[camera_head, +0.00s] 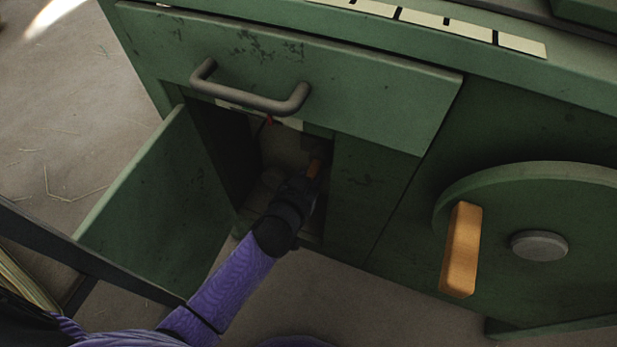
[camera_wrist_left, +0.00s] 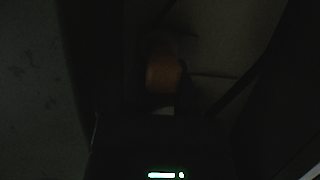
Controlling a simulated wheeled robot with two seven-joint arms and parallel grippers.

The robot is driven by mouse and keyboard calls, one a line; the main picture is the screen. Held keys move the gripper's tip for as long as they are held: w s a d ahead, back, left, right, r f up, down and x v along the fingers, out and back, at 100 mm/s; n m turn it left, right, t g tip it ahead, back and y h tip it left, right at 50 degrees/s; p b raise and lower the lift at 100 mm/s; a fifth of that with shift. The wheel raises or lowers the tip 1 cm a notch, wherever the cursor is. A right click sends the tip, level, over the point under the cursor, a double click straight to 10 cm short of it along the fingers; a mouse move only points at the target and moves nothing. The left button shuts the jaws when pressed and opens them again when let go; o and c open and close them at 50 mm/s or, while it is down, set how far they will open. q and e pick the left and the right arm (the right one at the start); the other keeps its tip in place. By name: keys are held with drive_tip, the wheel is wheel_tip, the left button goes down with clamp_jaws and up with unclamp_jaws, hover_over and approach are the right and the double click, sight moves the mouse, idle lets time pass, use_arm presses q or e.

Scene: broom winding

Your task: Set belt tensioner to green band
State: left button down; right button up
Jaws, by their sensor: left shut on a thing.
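My left gripper (camera_head: 307,180) reaches into an open compartment low in the green cabinet, under the drawer. It is shut on an orange handle (camera_head: 314,168), whose tip shows just past the dark fingers. In the dark left wrist view the orange handle (camera_wrist_left: 163,74) sits at the gripper, and its lower part is hidden. A small red pointer (camera_head: 269,119) shows at the top of the compartment beside a pale strip (camera_head: 288,123), mostly hidden under the drawer. No green band can be made out. My right gripper is not in view.
The compartment's green door (camera_head: 160,195) hangs open at left. Above is a drawer (camera_head: 370,95) with a grey bar handle (camera_head: 255,100). At right a green wheel (camera_head: 585,205) carries a wooden crank grip (camera_head: 461,250). The floor at left is clear apart from straw.

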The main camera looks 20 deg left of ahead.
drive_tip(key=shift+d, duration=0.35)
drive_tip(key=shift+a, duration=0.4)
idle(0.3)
use_arm(q)
drive_tip(key=a+p, duration=0.1)
drive_tip(key=a, duration=0.2)
drive_tip(key=shift+a+f, duration=0.1)
drive_tip(key=shift+a, duration=0.3)
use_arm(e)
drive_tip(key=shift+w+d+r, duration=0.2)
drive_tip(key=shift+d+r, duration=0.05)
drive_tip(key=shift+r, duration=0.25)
use_arm(q)
drive_tip(key=shift+c, duration=2)
unclamp_jaws()
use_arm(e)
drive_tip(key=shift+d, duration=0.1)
